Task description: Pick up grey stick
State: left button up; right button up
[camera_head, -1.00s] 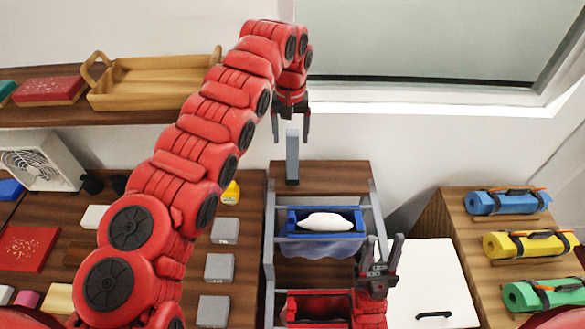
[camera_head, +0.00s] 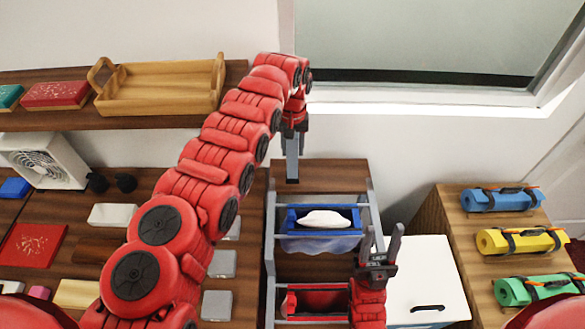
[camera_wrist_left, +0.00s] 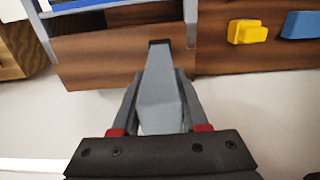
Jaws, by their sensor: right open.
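The grey stick (camera_head: 292,167) stands upright at the back of the dark wooden counter, behind the rack. My left gripper (camera_head: 294,140) has come down over its upper part and is shut on it, pointing down. In the left wrist view the grey stick (camera_wrist_left: 159,95) lies between the two fingers (camera_wrist_left: 160,82), which press close along its sides. Its far end meets the wooden surface or stands just over it; I cannot tell which. My right gripper (camera_head: 380,245) is open and empty, pointing up by the rack's right side.
The grey rack (camera_head: 270,235) holds a blue bin (camera_head: 291,222) with a white item (camera_head: 326,218) and a red bin (camera_head: 290,304). A wooden tray (camera_head: 160,92) sits on the shelf at left. Rolled mats (camera_head: 521,241) lie at right. A window (camera_head: 420,40) is behind.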

pick_arm(q)
grip_shut()
dwell(1.0)
